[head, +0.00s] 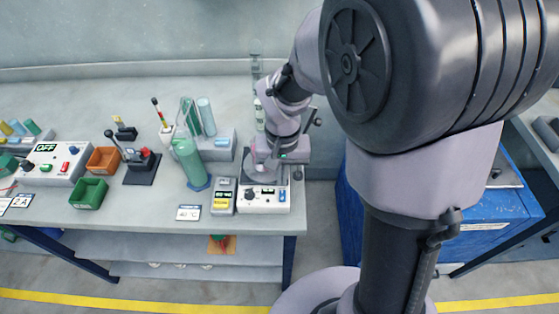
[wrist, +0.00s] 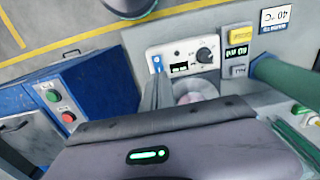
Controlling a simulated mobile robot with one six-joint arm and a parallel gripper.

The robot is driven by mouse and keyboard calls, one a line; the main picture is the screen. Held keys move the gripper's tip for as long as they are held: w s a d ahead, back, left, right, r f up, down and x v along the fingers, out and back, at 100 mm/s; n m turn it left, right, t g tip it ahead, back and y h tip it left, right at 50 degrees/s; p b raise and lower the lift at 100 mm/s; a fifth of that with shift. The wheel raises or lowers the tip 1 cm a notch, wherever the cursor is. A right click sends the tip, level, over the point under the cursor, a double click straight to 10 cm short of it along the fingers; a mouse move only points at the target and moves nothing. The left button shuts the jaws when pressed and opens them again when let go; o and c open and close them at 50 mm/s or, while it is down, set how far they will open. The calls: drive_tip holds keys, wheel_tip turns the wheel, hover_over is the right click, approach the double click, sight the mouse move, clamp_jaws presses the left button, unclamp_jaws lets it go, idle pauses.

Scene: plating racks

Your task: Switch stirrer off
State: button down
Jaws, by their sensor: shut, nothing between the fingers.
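The stirrer (head: 265,209) is a white box near the front right of the bench, with a black knob, a small dark display and a blue switch (head: 282,196) on its front panel. In the wrist view its panel shows upside down, with the knob (wrist: 205,55) at the right and the blue switch (wrist: 157,62) at the left. My gripper (wrist: 158,78) is shut and empty, its fingertips close to the blue switch. I cannot tell whether they touch it. A clear vessel (head: 262,166) with pinkish contents stands on the stirrer. The switch's position is too small to read.
A "40 °C" card (head: 188,213) lies in front. A blue cabinet (wrist: 80,100) with buttons is close to my gripper.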

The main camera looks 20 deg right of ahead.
sight(282, 193)
wheel_tip(282, 193, down, 4)
drive_tip(key=shift+r+b, duration=0.1)
drive_tip(key=shift+b, duration=0.6)
